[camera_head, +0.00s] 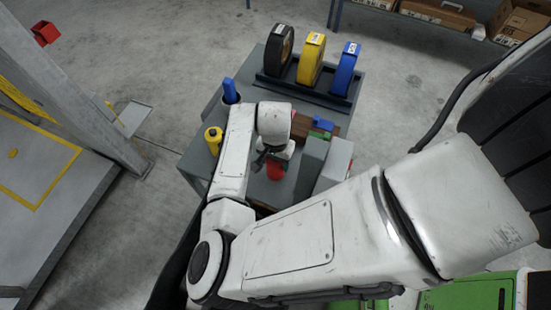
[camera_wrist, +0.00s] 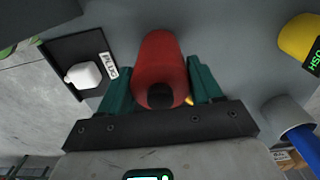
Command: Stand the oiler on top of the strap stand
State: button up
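The oiler seems to be the red can (camera_wrist: 163,68) with a dark cap and a small yellow tip. My gripper (camera_wrist: 161,68) has its two green fingers against both sides of it, with no clear gap at the tips. In the head view the red can (camera_head: 275,170) shows below my gripper (camera_head: 272,158), partly hidden by my wrist. I cannot tell if its base touches the table. The strap stand seems to be the dark rack (camera_head: 308,93) at the table's back, holding black, yellow and blue rolls. The rack is not in the wrist view.
The grey table (camera_head: 196,160) carries a yellow container (camera_head: 213,137) and a blue-handled thing (camera_head: 230,90) in a grey cup at left. Grey boxes (camera_head: 335,162) stand right of my gripper. A black tray (camera_wrist: 60,57) with a white piece shows in the wrist view.

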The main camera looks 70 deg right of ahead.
jog(key=o, duration=0.4)
jog(key=shift+c, duration=0.2)
notch_tip(320, 180, up, 12)
jog(key=shift+r+b, duration=0.2)
jog(key=shift+b, duration=0.15)
